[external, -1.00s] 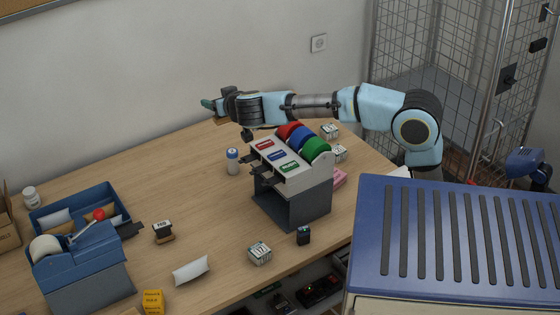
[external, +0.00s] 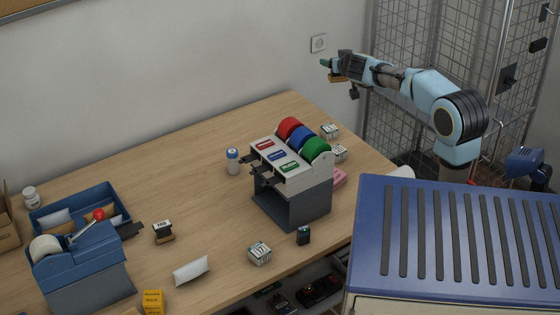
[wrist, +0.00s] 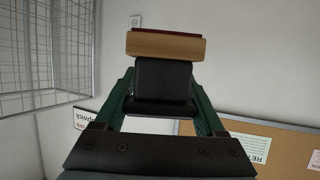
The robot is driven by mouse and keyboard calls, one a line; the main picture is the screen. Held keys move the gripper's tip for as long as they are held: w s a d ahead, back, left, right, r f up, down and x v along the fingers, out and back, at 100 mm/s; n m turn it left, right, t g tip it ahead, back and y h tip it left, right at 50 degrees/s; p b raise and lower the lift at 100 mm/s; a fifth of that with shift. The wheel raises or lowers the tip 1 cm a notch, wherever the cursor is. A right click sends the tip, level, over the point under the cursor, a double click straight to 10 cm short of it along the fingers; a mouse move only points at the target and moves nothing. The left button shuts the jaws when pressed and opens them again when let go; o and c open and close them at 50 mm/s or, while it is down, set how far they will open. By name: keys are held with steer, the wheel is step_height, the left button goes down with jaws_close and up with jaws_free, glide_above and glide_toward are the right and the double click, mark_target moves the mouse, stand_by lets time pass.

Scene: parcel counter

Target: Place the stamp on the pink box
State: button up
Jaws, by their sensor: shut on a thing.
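My gripper (external: 334,65) is raised above the far right corner of the table, near the wall. It is shut on a stamp with a black handle and a wooden block; the wooden part (external: 336,78) shows just below the fingers. In the wrist view the stamp (wrist: 165,45) sits between the green fingers, with a dark red face at its outer end. The pink box (external: 340,177) lies on the table behind the tape dispenser, mostly hidden by it.
The tape dispenser (external: 292,203) with red, blue and green rolls stands between the table's middle and the pink box. Small printed cubes (external: 329,131) stand near it.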

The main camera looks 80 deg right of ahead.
steer(key=f, duration=1.2)
steer(key=f+p, duration=0.1)
steer(key=f, duration=1.1)
steer(key=f+p, duration=0.1)
steer(key=f, duration=1.1)
steer(key=shift+s+d, duration=0.1)
steer(key=shift+s, duration=0.15)
steer(key=shift+f, duration=0.1)
steer(key=shift+f, duration=0.15)
steer(key=o, duration=1.3)
